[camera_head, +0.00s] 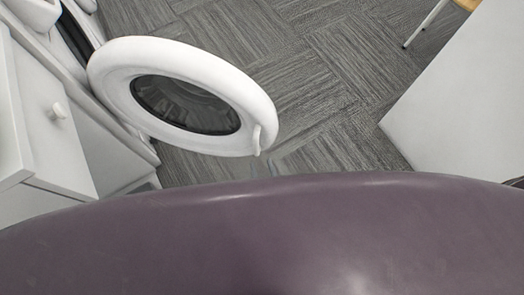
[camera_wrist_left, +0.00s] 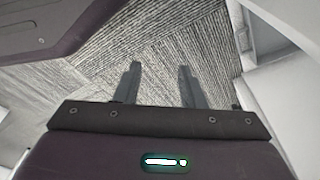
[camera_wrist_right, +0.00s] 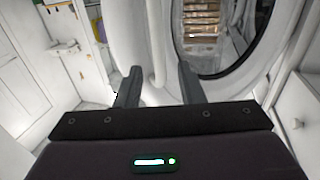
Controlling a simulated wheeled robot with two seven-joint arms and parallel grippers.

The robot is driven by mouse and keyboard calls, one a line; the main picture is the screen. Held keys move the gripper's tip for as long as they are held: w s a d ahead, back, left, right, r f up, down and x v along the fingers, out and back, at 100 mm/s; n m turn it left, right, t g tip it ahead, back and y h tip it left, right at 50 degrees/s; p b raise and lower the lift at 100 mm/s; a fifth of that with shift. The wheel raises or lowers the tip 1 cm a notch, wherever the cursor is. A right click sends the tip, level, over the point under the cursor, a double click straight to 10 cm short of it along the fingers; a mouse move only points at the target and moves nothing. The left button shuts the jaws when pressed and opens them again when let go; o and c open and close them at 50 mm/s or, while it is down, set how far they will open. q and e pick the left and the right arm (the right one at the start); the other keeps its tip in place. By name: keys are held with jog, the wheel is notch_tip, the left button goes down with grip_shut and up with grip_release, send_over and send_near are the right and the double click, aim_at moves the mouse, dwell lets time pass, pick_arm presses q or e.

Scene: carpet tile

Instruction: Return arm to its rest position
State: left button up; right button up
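A white round washer door (camera_head: 184,96) with a dark glass window stands open at the left of the head view.
A white drawer cabinet (camera_head: 48,115) with a round knob stands at the left. A white panel (camera_head: 465,105) fills the right. Grey carpet tile (camera_head: 310,75) lies clear between them. A chair-like leg (camera_head: 425,25) shows at the top right.

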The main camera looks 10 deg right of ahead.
pick_arm(q)
jog(key=shift+s, duration=0.1)
